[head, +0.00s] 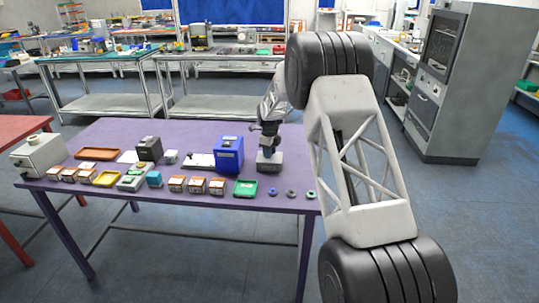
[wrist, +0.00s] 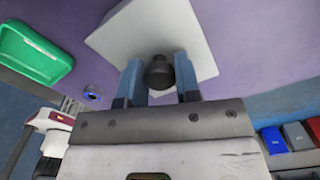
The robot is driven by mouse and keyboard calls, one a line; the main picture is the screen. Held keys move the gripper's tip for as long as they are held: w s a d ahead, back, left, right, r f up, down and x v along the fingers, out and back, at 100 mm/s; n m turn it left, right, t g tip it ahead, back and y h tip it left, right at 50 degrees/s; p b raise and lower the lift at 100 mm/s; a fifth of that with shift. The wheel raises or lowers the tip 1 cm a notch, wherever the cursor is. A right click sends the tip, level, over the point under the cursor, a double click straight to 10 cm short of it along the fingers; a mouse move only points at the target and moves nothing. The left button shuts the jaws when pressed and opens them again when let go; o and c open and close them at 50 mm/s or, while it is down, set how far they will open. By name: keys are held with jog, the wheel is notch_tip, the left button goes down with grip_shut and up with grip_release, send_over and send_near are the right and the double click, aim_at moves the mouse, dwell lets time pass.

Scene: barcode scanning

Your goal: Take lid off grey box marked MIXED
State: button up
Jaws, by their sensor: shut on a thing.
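A small grey box (head: 269,162) stands near the right end of the purple table in the head view, beneath the end of my arm. Any marking on it is too small to read. In the wrist view a pale grey square lid (wrist: 125,35) with a dark round knob (wrist: 158,72) lies in front of my gripper. My gripper (wrist: 160,80) has one finger on each side of the knob and is shut on it. It also shows small in the head view (head: 269,143). I cannot tell whether the lid touches the box; the box body is hidden in the wrist view.
A blue box (head: 229,155) stands just left of the grey box on the purple table (head: 95,138). A green tray (head: 245,188) and several small rings (head: 291,193) lie along the front edge. A pale box (head: 38,155) and small cartons (head: 197,185) are farther left.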

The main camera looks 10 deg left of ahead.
jog(key=shift+r, duration=0.85)
notch_tip(320, 180, up, 2)
jog(key=shift+r, duration=0.1)
jog(key=s+d, duration=0.4)
jog(key=s, duration=1.1)
jog(key=shift+s+d+r, duration=0.15)
jog(key=shift+s+r, duration=0.05)
jog(key=shift+r, duration=0.25)
jog(key=shift+d, duration=0.1)
jog(key=d+f, duration=0.1)
jog(key=d, duration=0.3)
jog(key=d+f, duration=0.1)
jog(key=d, duration=0.3)
jog(key=d+f, duration=0.2)
jog(key=d, duration=0.3)
jog(key=shift+s+f, duration=0.1)
jog(key=shift+s, duration=0.15)
jog(key=shift+w, duration=0.1)
jog(key=w, duration=0.5)
jog(key=w+a+f, duration=0.1)
jog(key=w, duration=0.4)
jog(key=w+a, duration=0.1)
jog(key=w, duration=0.4)
jog(key=shift+w+f, duration=0.25)
jog(key=shift+w, duration=0.1)
